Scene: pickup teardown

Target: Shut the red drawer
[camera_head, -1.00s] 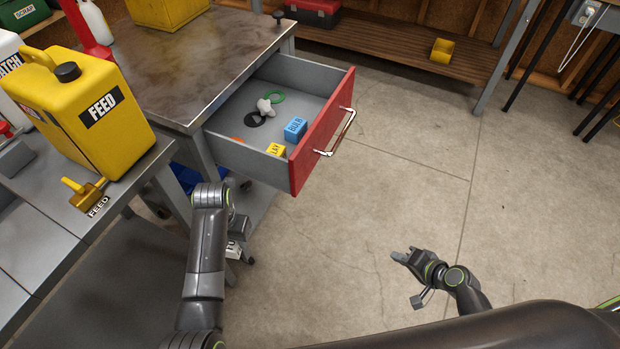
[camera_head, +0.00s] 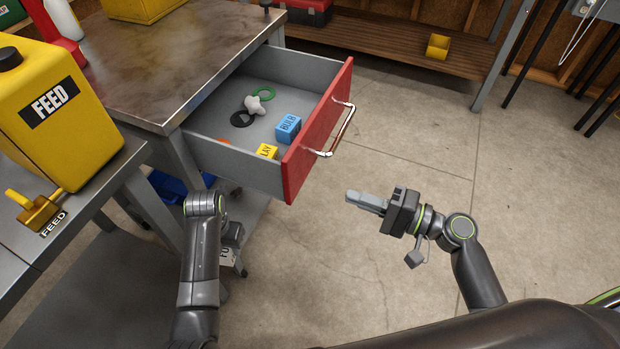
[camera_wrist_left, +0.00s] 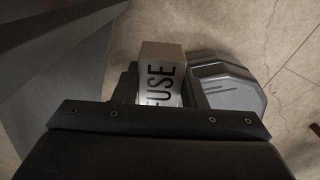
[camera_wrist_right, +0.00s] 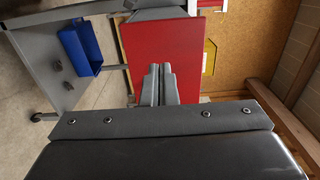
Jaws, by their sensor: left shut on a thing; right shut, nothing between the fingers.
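The red drawer (camera_head: 318,130) is pulled well out from under the metal-topped workbench; its silver handle (camera_head: 340,130) faces right. Its red front (camera_wrist_right: 190,45) fills the upper middle of the right wrist view. My right gripper (camera_head: 350,197) is shut and empty, out in the air right of and below the drawer front, its fingers pointing left. Its fingertips (camera_wrist_right: 158,72) overlap the red front in the right wrist view; contact does not show. My left gripper (camera_head: 235,242), partly hidden by its arm, is shut on a block lettered FUSE (camera_wrist_left: 160,75), below the drawer.
The drawer holds a blue BULB box (camera_head: 288,128), a yellow LAY box (camera_head: 266,152), a green ring (camera_head: 264,94), a black disc and a white knob. The workbench (camera_head: 170,60) and a lower bench with a yellow FEED can (camera_head: 70,110) stand left. Floor right of the drawer is clear.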

